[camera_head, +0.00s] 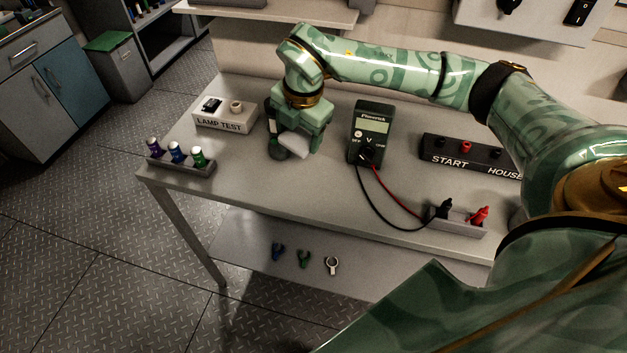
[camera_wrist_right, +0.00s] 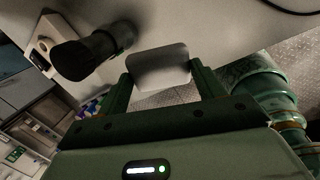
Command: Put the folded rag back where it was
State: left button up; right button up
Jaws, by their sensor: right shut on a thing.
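The folded rag is a pale, flat rectangular pad (camera_head: 294,147). It also shows in the right wrist view (camera_wrist_right: 160,68), between the two fingers. My right gripper (camera_head: 297,145) is shut on it, over the left-middle part of the grey bench (camera_head: 240,170), near its front edge. I cannot tell whether the rag touches the bench top. The gripper hides part of it in the head view. My left gripper is not in view.
A dark cylindrical thing (camera_wrist_right: 85,60) stands close beside the gripper. The lamp test box (camera_head: 224,117) and a rack (camera_head: 181,164) with several coloured-top pieces are to the left. A multimeter (camera_head: 371,130) with leads is to the right, before the START panel (camera_head: 468,155).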

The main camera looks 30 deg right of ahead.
jog(key=s+d+f+m+g+y, duration=0.1)
jog(key=s+d+f+m+g, duration=0.15)
jog(key=m, duration=0.25)
jog(key=b, duration=0.1)
send_over(313, 186)
jog(key=f, duration=0.5)
jog(key=shift+s+d+f, duration=0.1)
jog(key=shift+d+f, duration=0.1)
jog(key=shift+d, duration=0.1)
jog(key=shift+t, duration=0.25)
notch_tip(313, 186, down, 4)
jog(key=shift+f+b, duration=0.1)
jog(key=shift+b, duration=0.6)
jog(key=shift+c, duration=0.3)
jog(key=o, duration=0.7)
jog(key=shift+o, duration=1.2)
notch_tip(313, 186, up, 12)
jog(key=d+p, duration=0.1)
jog(key=p, duration=0.1)
jog(key=shift+d+p, duration=0.2)
jog(key=shift+p, duration=0.2)
